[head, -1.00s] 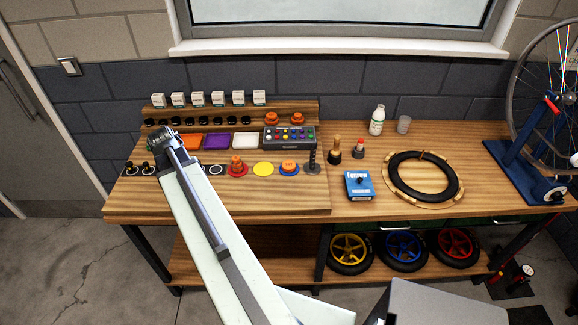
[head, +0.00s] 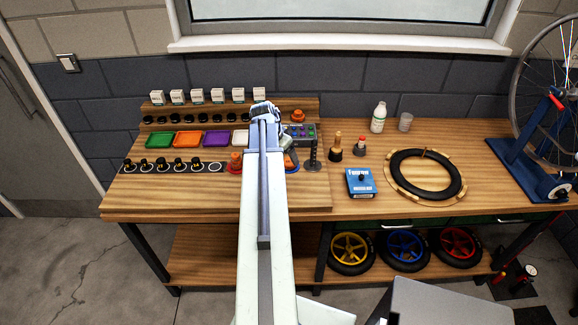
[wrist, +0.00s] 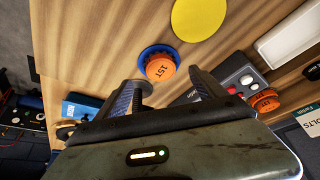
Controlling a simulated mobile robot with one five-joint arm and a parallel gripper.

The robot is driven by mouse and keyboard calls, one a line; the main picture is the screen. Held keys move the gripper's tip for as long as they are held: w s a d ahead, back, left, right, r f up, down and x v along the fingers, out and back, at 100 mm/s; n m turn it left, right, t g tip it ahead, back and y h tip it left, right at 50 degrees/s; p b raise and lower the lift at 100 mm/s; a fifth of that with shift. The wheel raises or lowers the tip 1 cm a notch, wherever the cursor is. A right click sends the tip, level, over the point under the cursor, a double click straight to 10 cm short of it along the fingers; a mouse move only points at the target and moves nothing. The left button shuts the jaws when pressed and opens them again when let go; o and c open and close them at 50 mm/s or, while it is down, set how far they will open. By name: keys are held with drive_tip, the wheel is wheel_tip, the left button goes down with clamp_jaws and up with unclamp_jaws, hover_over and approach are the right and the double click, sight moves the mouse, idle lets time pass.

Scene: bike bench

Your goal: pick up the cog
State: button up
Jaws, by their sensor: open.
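An orange cog marked "1ST" (wrist: 161,68) sits on a blue disc (wrist: 146,55) in the wrist view, just beyond my jaws. My gripper (wrist: 165,92) is open, with one jaw on each side below the cog in the picture; nothing is held between them. In the head view this cog (head: 290,158) shows only partly beside my arm. Another orange cog (head: 235,162) sits on a red disc left of my arm. An orange piece (head: 298,116) stands on the raised shelf; my arm end covers part of that area.
A yellow disc (wrist: 200,17) lies beside the blue one. A dark button box (wrist: 236,76) stands close on the right. A dark upright post (head: 314,155) stands right of the cog. A blue box (head: 360,182) and a tyre (head: 425,175) lie farther right.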

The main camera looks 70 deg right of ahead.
sight(289, 162)
drive_tip(key=b+x, duration=0.4)
drive_tip(key=x, duration=0.1)
drive_tip(key=shift+w+d+f, duration=0.1)
drive_tip(key=shift+w+f, duration=0.05)
drive_tip(key=shift+w, duration=0.05)
drive_tip(key=shift+r, duration=0.2)
